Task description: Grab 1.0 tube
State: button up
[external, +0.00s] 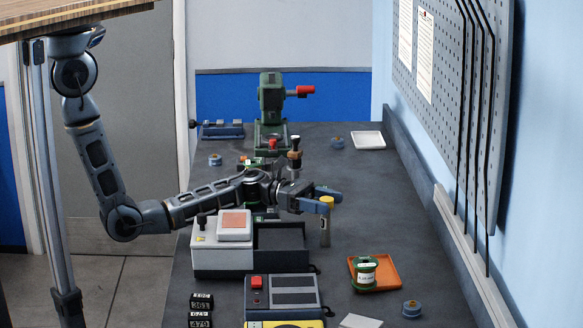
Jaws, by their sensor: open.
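My gripper (325,199) is open above the middle of the bench, its blue fingers pointing right. A slim grey tube with a yellow top (325,232) is upright at the fingertips. It looks to be between or just beside the fingers, and I cannot tell whether they touch it. A green cylinder with a white label (365,274) stands at the orange tray, nearer the camera. The print on it is too small to read, so I cannot tell which item is marked 1.0.
A grey-white device (222,258) and a dark box (283,244) sit below my forearm. An orange tray (390,272) and blue-grey round part (411,308) are at right front. A green machine (271,98) and white tray (368,141) are at the back. Bench right of the gripper is clear.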

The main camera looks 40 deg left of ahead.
jog(key=shift+x, duration=1.25)
jog(key=shift+c, duration=0.5)
grip_shut()
